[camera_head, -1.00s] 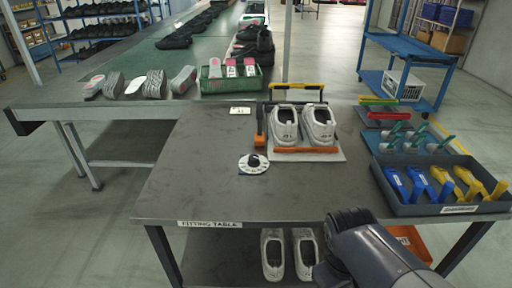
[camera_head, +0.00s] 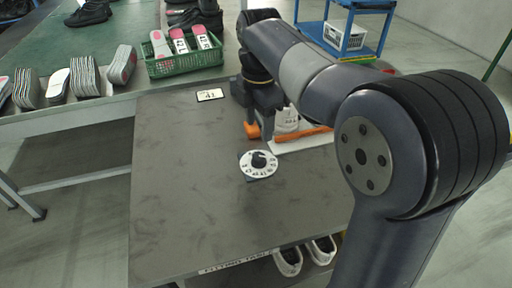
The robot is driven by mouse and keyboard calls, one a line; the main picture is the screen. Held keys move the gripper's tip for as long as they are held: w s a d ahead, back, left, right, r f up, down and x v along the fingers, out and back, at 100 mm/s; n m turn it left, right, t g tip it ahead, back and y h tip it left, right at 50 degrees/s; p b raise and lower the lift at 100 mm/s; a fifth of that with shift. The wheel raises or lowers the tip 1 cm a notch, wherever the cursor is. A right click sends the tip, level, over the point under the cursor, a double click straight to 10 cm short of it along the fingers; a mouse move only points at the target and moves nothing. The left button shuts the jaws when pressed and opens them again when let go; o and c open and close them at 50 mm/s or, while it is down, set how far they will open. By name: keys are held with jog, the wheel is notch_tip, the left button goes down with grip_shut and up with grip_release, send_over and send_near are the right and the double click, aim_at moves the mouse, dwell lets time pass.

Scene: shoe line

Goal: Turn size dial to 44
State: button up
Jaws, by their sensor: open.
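The size dial (camera_head: 259,165) is a white disc with dark marks around its rim and a black knob in the middle. It lies on the fitting table (camera_head: 190,200). The marks and the knob's pointing are too small to read surely. A small white card (camera_head: 210,94), seemingly reading 41, lies behind it. My gripper (camera_head: 264,108) is open and hangs beyond the dial, apart from it, near the shoe fixture. Its fingertips are hard to make out.
My arm hides the table's right side. A green crate (camera_head: 186,62) with insoles stands at the back. The table left of the dial is clear.

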aim_at(259, 156)
notch_tip(259, 156, down, 10)
jog(key=b, duration=0.3)
jog(key=shift+s+f, duration=0.1)
jog(key=shift+f, duration=0.1)
jog(key=c, duration=1)
